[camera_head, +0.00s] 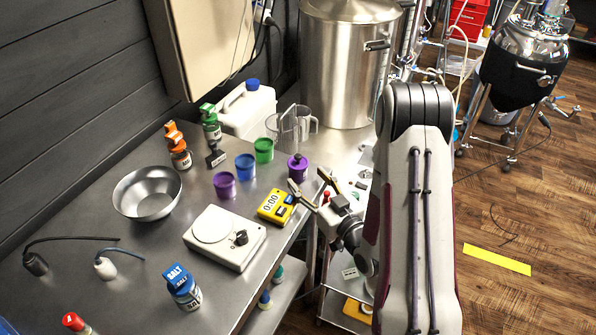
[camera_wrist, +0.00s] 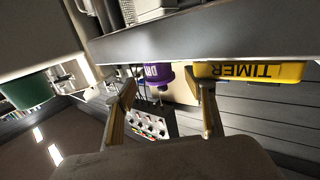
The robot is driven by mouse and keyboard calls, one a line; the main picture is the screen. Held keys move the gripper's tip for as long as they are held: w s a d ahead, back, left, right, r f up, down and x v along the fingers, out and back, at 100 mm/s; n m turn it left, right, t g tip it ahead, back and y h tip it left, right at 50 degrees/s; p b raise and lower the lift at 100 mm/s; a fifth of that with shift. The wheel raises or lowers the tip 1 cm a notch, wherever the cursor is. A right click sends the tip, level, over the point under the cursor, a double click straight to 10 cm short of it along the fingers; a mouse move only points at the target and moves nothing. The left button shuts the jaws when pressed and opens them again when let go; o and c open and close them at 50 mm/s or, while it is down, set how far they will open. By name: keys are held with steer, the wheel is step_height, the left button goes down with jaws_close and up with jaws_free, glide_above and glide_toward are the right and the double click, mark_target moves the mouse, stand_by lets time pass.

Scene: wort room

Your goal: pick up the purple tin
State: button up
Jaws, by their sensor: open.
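The purple tin (camera_head: 297,170) stands upright on the steel bench near its right edge, with a dark knob on top. In the wrist view the purple tin (camera_wrist: 154,76) appears upside down, with part of a white label, between and beyond the fingertips. My gripper (camera_head: 309,181) is open and empty, just in front of the tin at the bench edge, with a finger toward either side. In the wrist view my gripper (camera_wrist: 168,90) shows both fingers apart with nothing between them. I cannot tell the exact gap to the tin.
A yellow timer (camera_head: 275,207) sits close to the gripper and tin; it also shows in the wrist view (camera_wrist: 250,72). Green (camera_head: 263,150), blue (camera_head: 245,167) and purple (camera_head: 224,185) cups stand left of the tin. A clear jug (camera_head: 284,131) stands behind. A white scale (camera_head: 225,238) lies nearer.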

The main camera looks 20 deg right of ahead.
mark_target(302, 176)
steer(key=shift+w+a, duration=0.1)
steer(key=shift+w, duration=0.65)
steer(key=shift+f+x, duration=0.25)
steer(key=shift+x, duration=1)
steer(key=shift+f+x, duration=0.2)
steer(key=shift+x, duration=1)
steer(key=c, duration=1.1)
jaws_close()
